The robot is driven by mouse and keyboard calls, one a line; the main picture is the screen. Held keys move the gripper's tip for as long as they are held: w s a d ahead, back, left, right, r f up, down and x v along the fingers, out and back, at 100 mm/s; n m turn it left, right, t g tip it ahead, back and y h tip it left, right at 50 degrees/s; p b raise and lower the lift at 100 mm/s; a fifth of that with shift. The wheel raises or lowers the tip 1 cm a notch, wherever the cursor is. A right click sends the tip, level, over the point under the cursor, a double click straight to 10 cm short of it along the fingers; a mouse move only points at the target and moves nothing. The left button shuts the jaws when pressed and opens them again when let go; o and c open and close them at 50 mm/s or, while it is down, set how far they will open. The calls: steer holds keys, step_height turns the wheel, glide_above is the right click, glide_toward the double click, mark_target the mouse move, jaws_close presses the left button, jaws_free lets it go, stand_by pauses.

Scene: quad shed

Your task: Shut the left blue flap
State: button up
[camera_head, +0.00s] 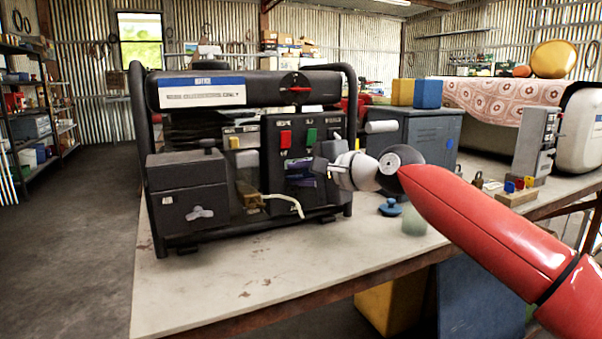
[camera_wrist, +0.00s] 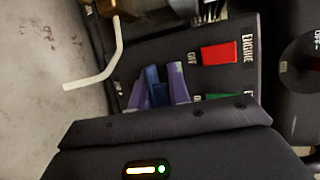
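On the dark control panel (camera_head: 292,137) of the generator, small blue-purple flap-like pieces (camera_head: 302,182) show just left of my gripper (camera_head: 326,160). In the wrist view they stand out from the panel: a purple piece (camera_wrist: 137,88), a blue piece (camera_wrist: 156,92) and another purple piece (camera_wrist: 178,82). Their lower ends are hidden behind my gripper's dark body (camera_wrist: 165,128). I cannot tell which is the left flap or whether my gripper touches any. My fingertips are not clear enough to tell open from shut.
A red switch (camera_head: 286,139) and a green switch (camera_head: 311,135) sit above the flaps. A pale bent hose (camera_head: 285,203) sticks out below left. The generator's black tube frame (camera_head: 137,150) surrounds it. The bench front (camera_head: 290,280) is clear. A blue knob-like object (camera_head: 390,207) lies right.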

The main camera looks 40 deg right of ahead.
steer(key=shift+r, duration=0.15)
jaws_close()
steer(key=shift+b, duration=0.3)
steer(key=f+t+b, duration=0.1)
steer(key=b, duration=0.4)
steer(key=shift+s+f+n+t, duration=0.1)
steer(key=shift+f+n+t, duration=0.15)
steer(key=shift+n+t, duration=0.05)
steer(key=t+b, duration=0.1)
steer(key=b, duration=0.3)
steer(key=shift+s+f, duration=0.1)
steer(key=shift+f, duration=0.2)
steer(key=n+t+y+b, duration=0.1)
steer(key=t+b, duration=0.3)
steer(key=b, duration=0.4)
steer(key=shift+f+n, duration=0.15)
steer(key=shift+n, duration=0.55)
steer(key=shift+s+y, duration=0.1)
steer(key=shift+y, duration=0.2)
